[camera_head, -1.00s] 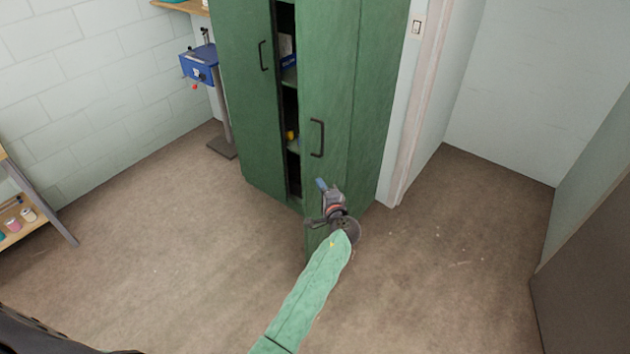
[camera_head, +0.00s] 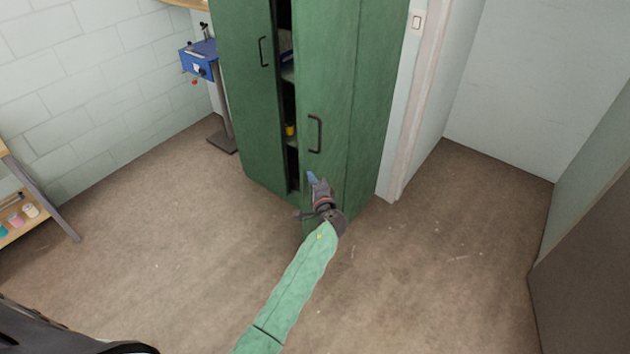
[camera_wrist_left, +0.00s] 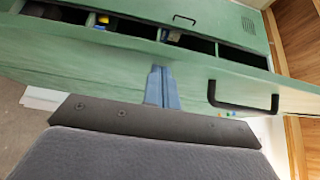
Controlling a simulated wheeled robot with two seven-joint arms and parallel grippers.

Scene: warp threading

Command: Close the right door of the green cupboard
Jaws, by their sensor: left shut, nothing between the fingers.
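The green cupboard (camera_head: 372,110) stands against the back wall. Its left door (camera_head: 248,95) looks shut. Its right door (camera_head: 327,85) is ajar, with a narrow dark gap showing shelves and a small yellow item. A dark handle (camera_head: 315,133) is on the right door, and it also shows in the left wrist view (camera_wrist_left: 243,105). My left gripper (camera_head: 313,180) is shut and empty, at the outer face of the right door below the handle. In the wrist view its blue fingertips (camera_wrist_left: 161,80) reach the door face; whether they touch it is hard to tell. My right gripper is not seen.
A blue machine on a stand (camera_head: 201,62) is left of the cupboard. A shelf with small jars (camera_head: 20,215) is at the far left. A door frame (camera_head: 412,100) is right of the cupboard. The floor (camera_head: 170,255) around is clear.

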